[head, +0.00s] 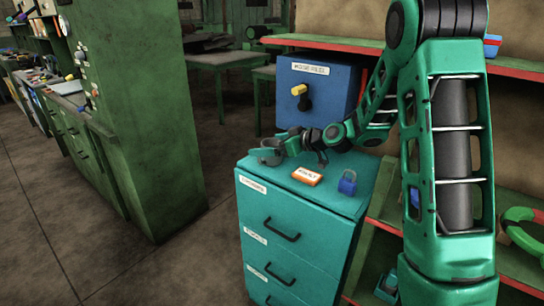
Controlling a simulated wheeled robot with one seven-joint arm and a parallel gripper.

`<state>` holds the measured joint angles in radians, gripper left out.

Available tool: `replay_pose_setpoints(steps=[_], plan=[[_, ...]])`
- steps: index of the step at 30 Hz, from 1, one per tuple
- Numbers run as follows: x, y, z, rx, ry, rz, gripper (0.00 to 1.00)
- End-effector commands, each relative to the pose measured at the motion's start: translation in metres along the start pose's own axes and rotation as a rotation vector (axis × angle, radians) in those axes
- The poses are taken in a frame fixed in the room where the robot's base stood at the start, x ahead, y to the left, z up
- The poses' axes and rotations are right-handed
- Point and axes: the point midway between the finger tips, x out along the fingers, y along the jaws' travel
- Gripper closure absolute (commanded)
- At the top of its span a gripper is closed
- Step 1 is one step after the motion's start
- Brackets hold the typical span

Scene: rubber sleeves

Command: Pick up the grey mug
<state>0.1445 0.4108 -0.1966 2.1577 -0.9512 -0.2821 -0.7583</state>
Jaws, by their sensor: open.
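A small grey rounded shape (267,157) at the back left of the teal drawer cabinet's top (330,199) looks like the grey mug. It is small and partly covered by my gripper (280,147), so its rim and handle are unclear. My arm reaches in from the right, and my gripper is open right at this grey shape. I cannot tell whether the fingers are around it, touching it or just beside it.
An orange labelled box (307,176) and a blue padlock-like object (348,183) stand on the cabinet top, right of my gripper. A blue labelled box (318,97) with a yellow part stands behind. Red-edged shelves (520,70) are at right, a tall green cabinet (140,100) at left.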

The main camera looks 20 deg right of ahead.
Motion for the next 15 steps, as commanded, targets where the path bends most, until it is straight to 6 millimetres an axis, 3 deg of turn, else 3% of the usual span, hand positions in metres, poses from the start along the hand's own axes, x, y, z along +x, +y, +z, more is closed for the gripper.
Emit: replay_pose_setpoints(steps=[10, 15], plan=[[0.042, -0.006, 0.002, -0.003, 0.0, -0.004, 0.0], [0.051, -0.006, 0.002, -0.003, 0.002, 0.0, 0.0]])
